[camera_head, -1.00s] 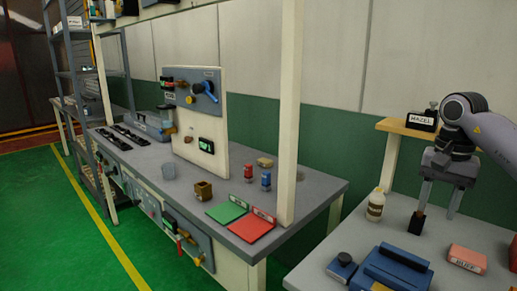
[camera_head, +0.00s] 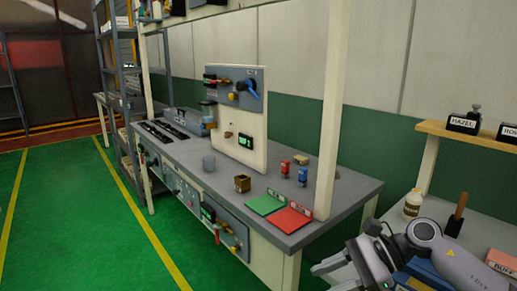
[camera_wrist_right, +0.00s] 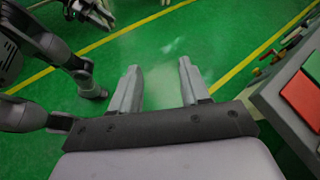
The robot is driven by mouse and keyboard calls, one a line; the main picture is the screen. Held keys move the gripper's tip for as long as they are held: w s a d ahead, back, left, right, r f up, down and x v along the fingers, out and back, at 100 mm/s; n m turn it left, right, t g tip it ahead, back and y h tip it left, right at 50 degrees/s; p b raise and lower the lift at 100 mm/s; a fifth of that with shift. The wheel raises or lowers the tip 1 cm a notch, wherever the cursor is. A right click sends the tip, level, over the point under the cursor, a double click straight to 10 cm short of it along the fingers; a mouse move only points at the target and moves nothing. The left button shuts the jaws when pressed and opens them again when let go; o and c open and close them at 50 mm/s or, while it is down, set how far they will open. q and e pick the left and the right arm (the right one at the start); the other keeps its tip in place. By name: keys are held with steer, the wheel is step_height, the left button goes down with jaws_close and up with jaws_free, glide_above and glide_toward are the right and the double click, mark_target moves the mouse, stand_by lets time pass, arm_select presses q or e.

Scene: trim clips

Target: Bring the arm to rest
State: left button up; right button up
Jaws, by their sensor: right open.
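My right arm (camera_head: 455,260) reaches in from the lower right of the head view, folded low in front of the right-hand table. Its gripper (camera_head: 325,268) points left, beyond the front corner of the workbench. In the right wrist view the gripper (camera_wrist_right: 159,75) is open, with two grey fingers apart and only green floor between them. My left arm does not show in the head view. Dark arm links, which seem to be mine, show at the left of the wrist view; a grey, finger-like part lies at its top edge, too unclear to read.
The workbench (camera_head: 345,196) carries a green mat (camera_head: 265,204), a red mat (camera_head: 287,220) and a panel. A dark-based brown-handled tool (camera_head: 457,212) and a white bottle (camera_head: 413,203) stand on the right table, near a blue box (camera_head: 425,270). Green floor is open at left.

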steer(key=s+a+m+t+y, duration=0.3)
steer(key=a+m+y, duration=0.3)
steer(key=m, duration=0.3)
steer(key=s+d+f+m+t+h, duration=0.1)
steer(key=d+f+m+t+h, duration=0.25)
steer(key=m, duration=0.75)
steer(key=s+d+f+m+t+h, duration=0.2)
steer(key=f+m+t+h, duration=0.25)
steer(key=m, duration=0.75)
steer(key=s+d+f+m+t+h, duration=0.15)
steer(key=f+m+t+h, duration=0.3)
steer(key=m, duration=0.65)
steer(key=s+d+f+m+g+h, duration=0.1)
steer(key=s+d+f+m+g, duration=0.1)
steer(key=s+f+m, duration=0.4)
steer(key=s+d+f+m+g+h, duration=0.2)
steer(key=s+f+m+g, duration=0.1)
steer(key=s+f+m, duration=0.2)
steer(key=shift+s+d+f+m, duration=0.4)
steer(key=shift+s, duration=0.3)
